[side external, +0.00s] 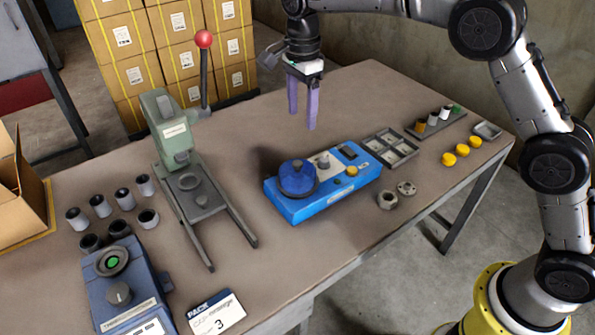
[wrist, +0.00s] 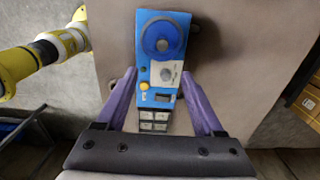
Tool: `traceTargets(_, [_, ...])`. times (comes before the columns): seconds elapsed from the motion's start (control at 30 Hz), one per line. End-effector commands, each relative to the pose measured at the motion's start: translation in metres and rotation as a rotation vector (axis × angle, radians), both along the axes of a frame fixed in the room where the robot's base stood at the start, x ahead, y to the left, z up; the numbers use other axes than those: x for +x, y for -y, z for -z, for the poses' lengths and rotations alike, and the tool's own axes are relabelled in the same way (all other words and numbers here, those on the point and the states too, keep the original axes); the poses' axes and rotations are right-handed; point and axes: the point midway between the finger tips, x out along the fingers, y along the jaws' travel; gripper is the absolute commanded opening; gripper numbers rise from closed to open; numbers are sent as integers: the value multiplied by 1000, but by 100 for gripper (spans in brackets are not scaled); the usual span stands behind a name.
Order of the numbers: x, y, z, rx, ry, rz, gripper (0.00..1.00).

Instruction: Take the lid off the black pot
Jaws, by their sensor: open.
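A blue round lid with a small knob (side external: 297,174) sits on the left end of a bright blue machine (side external: 295,212). A dark round rim, apparently the black pot (side external: 300,193), shows beneath it; the pot's inside is hidden. In the wrist view, the lid (wrist: 157,32) is at the top centre, with a dark disc at its middle. My gripper (side external: 302,119) has purple fingers and is open and empty, pointing down above and behind the machine. In the wrist view, the fingertips (wrist: 158,72) lie either side of the machine's lower half, apart from the lid.
A green lever press (side external: 170,135) with a red ball stands left of the machine. A compartment tray (side external: 391,147), metal nuts (side external: 387,201) and yellow caps (side external: 462,150) lie to the right. Grey cups and a dark blue device (side external: 125,285) stand front left. Bare table lies before the machine.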

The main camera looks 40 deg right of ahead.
Motion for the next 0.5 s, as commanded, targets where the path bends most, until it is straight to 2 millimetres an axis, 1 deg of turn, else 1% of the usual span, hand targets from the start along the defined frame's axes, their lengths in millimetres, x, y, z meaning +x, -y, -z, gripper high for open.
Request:
traceTargets(0.17, [-2, -1, 27, -2, -6, -4, 69])
traceTargets(0.3, [-1, -2, 54, -1, -5, -4, 69])
traceTargets(0.4, [-1, -2, 70, -1, -5, -4, 69])
traceTargets(0.5, [-1, -2, 79, 0, -2, -4, 69])
